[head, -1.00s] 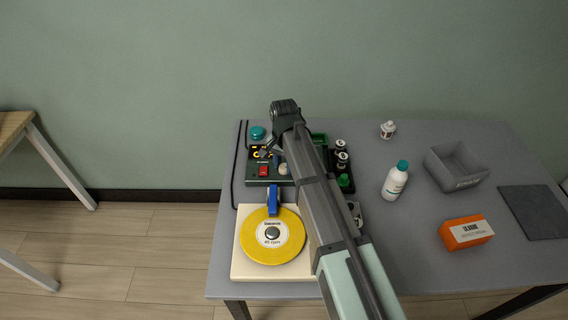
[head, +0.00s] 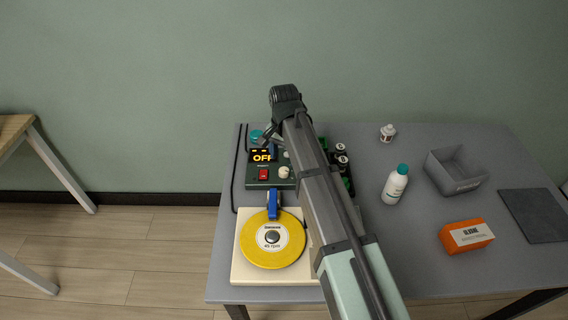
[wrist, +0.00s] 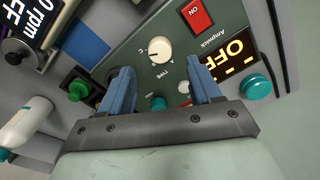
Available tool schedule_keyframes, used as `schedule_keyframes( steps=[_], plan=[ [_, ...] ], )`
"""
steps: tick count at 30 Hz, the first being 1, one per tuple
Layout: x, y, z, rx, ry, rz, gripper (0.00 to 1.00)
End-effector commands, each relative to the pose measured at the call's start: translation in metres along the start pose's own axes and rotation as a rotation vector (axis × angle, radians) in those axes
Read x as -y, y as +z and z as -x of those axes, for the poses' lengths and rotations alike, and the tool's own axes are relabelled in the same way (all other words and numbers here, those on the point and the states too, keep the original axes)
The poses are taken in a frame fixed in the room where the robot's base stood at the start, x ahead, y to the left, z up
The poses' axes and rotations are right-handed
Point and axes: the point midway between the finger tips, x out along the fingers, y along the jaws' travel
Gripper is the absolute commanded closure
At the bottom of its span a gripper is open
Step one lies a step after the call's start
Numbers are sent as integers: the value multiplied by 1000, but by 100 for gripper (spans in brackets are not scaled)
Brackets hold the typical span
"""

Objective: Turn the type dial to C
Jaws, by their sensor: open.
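The type dial (wrist: 160,50) is a round cream knob on the dark green panel (wrist: 130,62), with TYPE printed beside it and small letters around it. A dark mark shows on its face, but I cannot tell surely which letter it points at. The dial also shows in the head view (head: 284,172), right of the red switch. My gripper (wrist: 160,76) is open and empty. Its two blue fingers are apart, and the dial lies beyond their tips, not between them. In the head view my gripper (head: 265,138) is over the back of the panel, its fingers partly hidden.
A turntable with a yellow disc (head: 253,248) stands in front. Bottle (head: 395,184), grey bin (head: 455,184) and orange box (head: 466,234) stand to the right.

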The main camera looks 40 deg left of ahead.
Motion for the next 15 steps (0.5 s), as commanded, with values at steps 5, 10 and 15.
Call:
schedule_keyframes(
  steps=[5, 10, 15],
  plan=[
    [1, -1, 34, -2, -2, 0, 37],
    [1, -1, 59, -2, -1, 0, 37],
    [0, 0, 75, 0, 0, 0, 37]
  ],
)
